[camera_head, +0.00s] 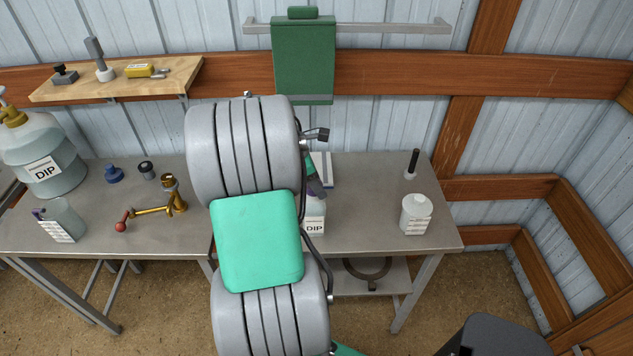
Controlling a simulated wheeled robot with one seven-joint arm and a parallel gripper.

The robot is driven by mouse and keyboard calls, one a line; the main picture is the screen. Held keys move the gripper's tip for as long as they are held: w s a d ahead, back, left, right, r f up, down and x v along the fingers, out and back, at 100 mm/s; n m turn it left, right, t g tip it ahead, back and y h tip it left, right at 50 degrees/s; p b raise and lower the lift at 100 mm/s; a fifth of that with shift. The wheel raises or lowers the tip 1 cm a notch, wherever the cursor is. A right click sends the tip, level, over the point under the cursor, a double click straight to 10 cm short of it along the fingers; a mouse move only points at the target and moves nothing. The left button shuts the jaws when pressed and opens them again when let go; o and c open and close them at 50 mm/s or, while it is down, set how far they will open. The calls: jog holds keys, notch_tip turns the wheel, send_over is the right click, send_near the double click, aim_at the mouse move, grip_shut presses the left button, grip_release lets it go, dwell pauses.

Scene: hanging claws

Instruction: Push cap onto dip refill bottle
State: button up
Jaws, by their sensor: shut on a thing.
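The white refill bottle (314,225), labelled DIP, stands on the right part of the bench, and my arm covers its left side. A dark purple piece (316,188), which looks like the cap, is at the bottle's top; I cannot tell whether it is seated or only touching. My gripper (311,167) is mostly hidden behind my large grey and green arm links. Only a green and dark sliver of it shows, directly above the purple piece. It is shut on what appears to be the cap.
A white lidded jar (415,214) and a black-handled tool (412,163) stand to the right. A large DIP pump bottle (42,155), a smaller bottle (62,220) and a brass lever fitting (155,208) are left.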

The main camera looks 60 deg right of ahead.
jog(key=shift+f, duration=0.15)
jog(key=o, duration=1.4)
jog(key=shift+o, duration=0.2)
jog(key=shift+r+p, duration=0.3)
jog(key=shift+r, duration=2.75)
